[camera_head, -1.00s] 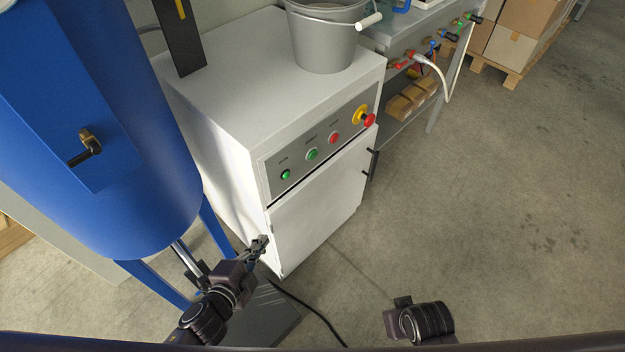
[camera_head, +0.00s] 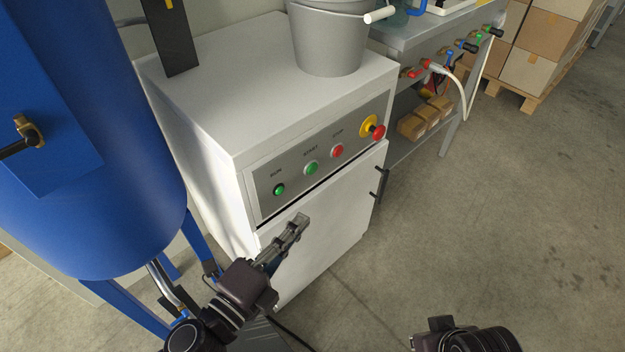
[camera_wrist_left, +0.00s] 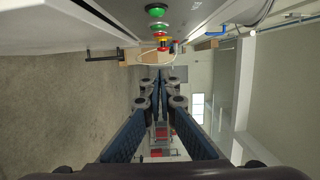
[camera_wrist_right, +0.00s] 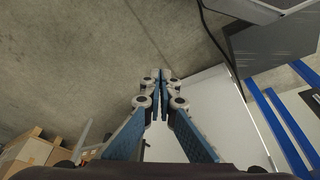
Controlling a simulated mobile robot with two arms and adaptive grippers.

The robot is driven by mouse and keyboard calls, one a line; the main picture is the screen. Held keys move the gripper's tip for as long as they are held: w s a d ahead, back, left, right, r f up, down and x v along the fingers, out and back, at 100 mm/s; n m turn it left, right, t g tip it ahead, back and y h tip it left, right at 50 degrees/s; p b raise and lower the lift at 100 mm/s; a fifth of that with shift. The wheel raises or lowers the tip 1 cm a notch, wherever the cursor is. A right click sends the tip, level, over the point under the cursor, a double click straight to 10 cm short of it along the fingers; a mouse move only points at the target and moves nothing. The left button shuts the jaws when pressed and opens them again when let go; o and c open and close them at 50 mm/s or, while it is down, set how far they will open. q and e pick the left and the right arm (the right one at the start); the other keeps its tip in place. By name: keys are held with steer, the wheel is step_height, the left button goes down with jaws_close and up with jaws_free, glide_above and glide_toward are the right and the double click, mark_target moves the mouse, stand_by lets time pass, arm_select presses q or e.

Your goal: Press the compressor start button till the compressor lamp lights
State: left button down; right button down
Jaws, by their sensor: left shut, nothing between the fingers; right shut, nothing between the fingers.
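The control panel (camera_head: 264,189) is a grey strip on the white compressor cabinet (camera_head: 330,236). It carries the green START button (camera_head: 311,168), the red STOP button (camera_head: 337,151), and the green RUN lamp (camera_head: 279,190) at its left end. Whether the lamp is lit I cannot tell. My left gripper (camera_head: 301,222) is shut and empty, in front of the cabinet door, below the panel and apart from the buttons. In the left wrist view the buttons (camera_wrist_left: 157,11) show beyond the shut fingers (camera_wrist_left: 160,75). My right gripper (camera_wrist_right: 160,77) is shut and empty, over the floor.
A red emergency knob on yellow (camera_head: 376,131) sits at the panel's right end. A grey bucket (camera_head: 328,38) stands on the cabinet. A blue tank (camera_head: 85,190) stands close at left. A black door handle (camera_head: 381,185) sticks out. The floor at right is clear.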

mark_target(312, 168)
arm_select(q)
steer(key=shift+w, duration=0.1)
